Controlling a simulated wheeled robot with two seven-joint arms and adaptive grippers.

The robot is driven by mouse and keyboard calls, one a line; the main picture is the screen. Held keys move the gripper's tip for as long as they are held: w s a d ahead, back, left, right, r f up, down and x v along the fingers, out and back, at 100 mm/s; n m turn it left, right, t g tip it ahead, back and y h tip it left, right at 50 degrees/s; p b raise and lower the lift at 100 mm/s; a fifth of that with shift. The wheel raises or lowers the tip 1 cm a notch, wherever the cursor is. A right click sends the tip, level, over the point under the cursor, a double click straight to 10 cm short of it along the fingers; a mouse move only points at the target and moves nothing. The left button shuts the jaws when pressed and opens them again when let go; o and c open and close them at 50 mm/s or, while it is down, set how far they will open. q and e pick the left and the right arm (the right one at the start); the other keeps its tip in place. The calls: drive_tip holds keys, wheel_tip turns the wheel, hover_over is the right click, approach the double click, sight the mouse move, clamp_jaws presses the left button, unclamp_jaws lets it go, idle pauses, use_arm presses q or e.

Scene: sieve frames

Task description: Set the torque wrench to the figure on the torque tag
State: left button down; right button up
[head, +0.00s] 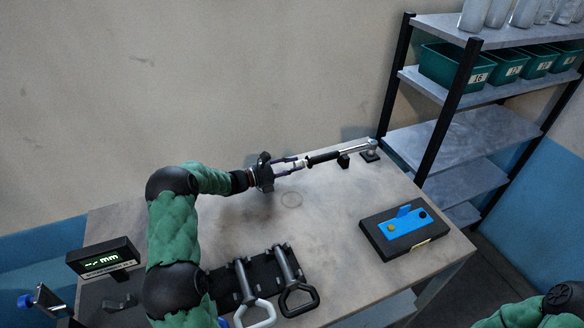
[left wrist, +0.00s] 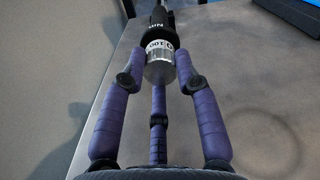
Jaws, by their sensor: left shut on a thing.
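The torque wrench (head: 325,157) lies along the back of the workbench, its silver head at the right and its black grip towards my left gripper. My left gripper (head: 298,163) comes from the left and is shut on the wrench's near end. In the left wrist view its purple fingers surround the silver end knob (left wrist: 160,72). Above the knob is a white scale ring (left wrist: 158,45) with dark figures, partly readable as 100, and "Nm" on the black body. No torque tag figure can be read. My right gripper is out of view.
A black case (head: 430,236) with a blue panel is at the right of the workbench (head: 335,215). A black rack (head: 232,283) with two handled tools is at the front. A display (head: 103,257) reading "mm" stands at left. Shelves with green bins (head: 450,68) are behind right.

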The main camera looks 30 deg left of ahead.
use_arm(q)
drive_tip(key=n+b, duration=0.2)
drive_tip(key=n, duration=0.1)
drive_tip(key=shift+a+n+b, duration=0.1)
drive_tip(key=shift+n+b, duration=0.4)
drive_tip(key=shift+n, duration=1.3)
drive_tip(key=c, duration=0.9)
unclamp_jaws()
drive_tip(key=v, duration=1.2)
